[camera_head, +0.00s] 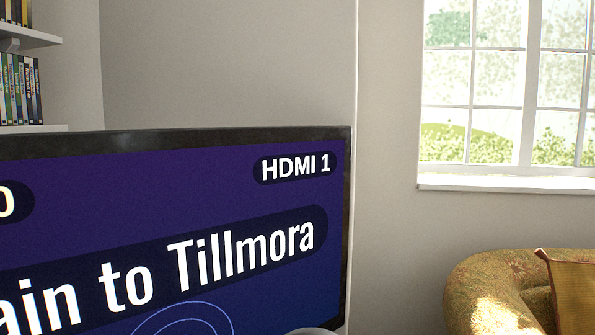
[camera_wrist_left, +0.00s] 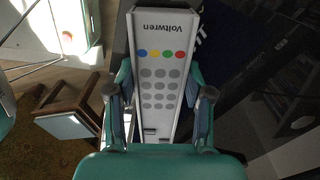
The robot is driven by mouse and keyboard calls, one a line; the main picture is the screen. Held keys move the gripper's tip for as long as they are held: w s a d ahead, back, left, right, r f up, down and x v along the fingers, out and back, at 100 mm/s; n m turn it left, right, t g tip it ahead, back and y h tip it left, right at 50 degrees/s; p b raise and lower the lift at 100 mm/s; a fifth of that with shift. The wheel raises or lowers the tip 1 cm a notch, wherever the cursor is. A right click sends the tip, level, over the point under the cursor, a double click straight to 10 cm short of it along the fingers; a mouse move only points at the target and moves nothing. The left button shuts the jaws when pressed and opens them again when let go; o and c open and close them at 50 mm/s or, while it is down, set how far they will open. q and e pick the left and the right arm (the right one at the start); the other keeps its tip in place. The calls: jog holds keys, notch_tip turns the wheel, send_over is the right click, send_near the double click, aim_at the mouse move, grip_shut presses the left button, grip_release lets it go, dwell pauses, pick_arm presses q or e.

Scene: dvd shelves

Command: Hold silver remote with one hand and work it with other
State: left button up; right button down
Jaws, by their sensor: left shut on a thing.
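The silver remote (camera_wrist_left: 163,40) fills the middle of the left wrist view. It is a long pale body marked "Voltwren", with four coloured buttons in a row and grey round keys below, facing the camera. My left gripper (camera_wrist_left: 162,88) is shut on it, one teal finger along each side. The lower end of the remote runs down toward the palm. No gripper can be made out in the head view, and I cannot identify my right gripper in either view. The television (camera_head: 240,195) in the head view is on and shows "HDMI 1" and part of a "Tillmora" title.
Shelves of DVD cases (camera_head: 20,90) stand at the far left. A window (camera_head: 475,100) and a patterned armchair (camera_head: 490,285) are on the right. A small wooden stool (camera_wrist_left: 85,103) stands on a rug in the left wrist view.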

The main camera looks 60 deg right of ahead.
dwell(0.8)
pick_arm(q)
jog(key=o, duration=1.4)
